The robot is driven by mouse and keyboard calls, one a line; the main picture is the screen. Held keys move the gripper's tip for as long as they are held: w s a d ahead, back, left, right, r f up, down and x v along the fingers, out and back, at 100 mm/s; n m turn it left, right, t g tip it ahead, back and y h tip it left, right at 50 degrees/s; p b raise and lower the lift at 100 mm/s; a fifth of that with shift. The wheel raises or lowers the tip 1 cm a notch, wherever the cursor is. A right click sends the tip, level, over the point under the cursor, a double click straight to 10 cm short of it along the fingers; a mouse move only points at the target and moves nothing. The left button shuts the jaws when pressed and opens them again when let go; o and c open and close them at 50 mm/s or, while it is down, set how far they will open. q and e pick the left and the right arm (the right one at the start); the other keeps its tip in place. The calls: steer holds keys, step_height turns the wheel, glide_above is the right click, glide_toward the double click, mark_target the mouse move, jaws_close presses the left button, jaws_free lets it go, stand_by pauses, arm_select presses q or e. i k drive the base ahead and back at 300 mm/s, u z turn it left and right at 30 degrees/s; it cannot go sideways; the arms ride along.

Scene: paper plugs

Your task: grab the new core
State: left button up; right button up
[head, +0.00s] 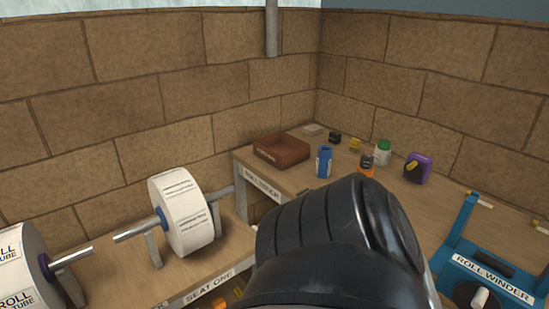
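I cannot pick out a thing that is plainly the new core. A dark piece with a pale round end (480,298) sits low on the blue roll winder (493,279) at the lower right, partly cut off by the frame. A white paper roll (183,213) with a blue piece at its centre sits on a metal bar above the board marked SEAT ONE. Another roll (20,270) is cut off at the left edge. Neither of my grippers shows. A large black link of my own arm fills the lower middle and hides part of the bench.
The wooden bench (300,178) in the corner holds a brown tray (281,149), a blue labelled container (323,161), a white jar with green lid (382,153), a purple item (418,168) and several small items. Brick walls close off the back. A grey pole (271,28) hangs above.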

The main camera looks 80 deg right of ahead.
mark_target(324, 160)
steer(key=k, duration=1.3)
steer(key=z, duration=1.35)
steer(key=i, duration=0.55)
